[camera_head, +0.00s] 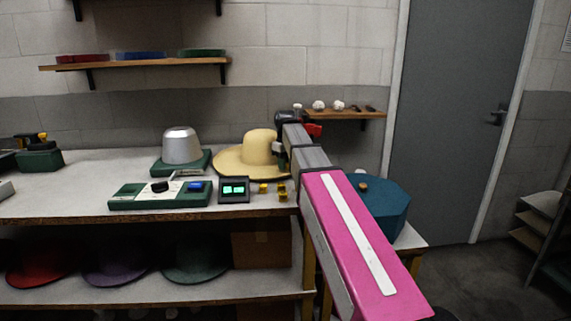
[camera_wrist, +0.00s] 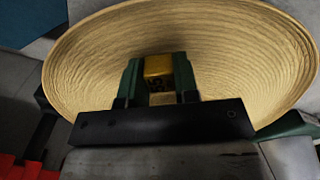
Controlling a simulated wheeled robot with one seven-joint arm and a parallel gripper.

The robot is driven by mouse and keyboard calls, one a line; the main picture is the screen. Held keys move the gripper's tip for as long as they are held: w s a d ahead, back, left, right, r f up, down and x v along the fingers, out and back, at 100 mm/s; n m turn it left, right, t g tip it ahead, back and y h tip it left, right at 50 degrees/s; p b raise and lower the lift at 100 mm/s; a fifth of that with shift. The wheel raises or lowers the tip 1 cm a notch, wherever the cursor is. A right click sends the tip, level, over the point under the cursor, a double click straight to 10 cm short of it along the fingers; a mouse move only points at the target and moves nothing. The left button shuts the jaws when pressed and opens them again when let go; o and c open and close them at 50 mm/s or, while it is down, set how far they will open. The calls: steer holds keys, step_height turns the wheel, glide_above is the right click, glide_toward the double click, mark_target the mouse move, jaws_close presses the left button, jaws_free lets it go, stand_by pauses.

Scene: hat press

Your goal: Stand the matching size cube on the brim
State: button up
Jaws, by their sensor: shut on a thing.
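The straw hat (camera_head: 258,143) sits on the bench with its wide brim (camera_head: 228,160) spread around the crown. In the wrist view the pale woven straw (camera_wrist: 225,45) fills the area beyond the fingers. My gripper (camera_wrist: 158,78) has green fingers shut on a yellow size cube (camera_wrist: 159,66) with dark digits that I cannot read surely. The cube is in front of the straw; whether it touches the brim I cannot tell. In the head view my arm hides the held cube and the hat's right side. Other yellow cubes (camera_head: 263,188) stand on the bench in front of the hat.
A small display (camera_head: 234,190) with two lit green windows stands left of the loose cubes. A green console (camera_head: 150,197) and a metal crown block (camera_head: 181,146) are further left. A teal hat box (camera_head: 385,205) stands right of my arm. A wall shelf (camera_head: 350,115) is behind.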

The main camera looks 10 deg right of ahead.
steer(key=o, duration=1)
steer(key=shift+c, duration=0.2)
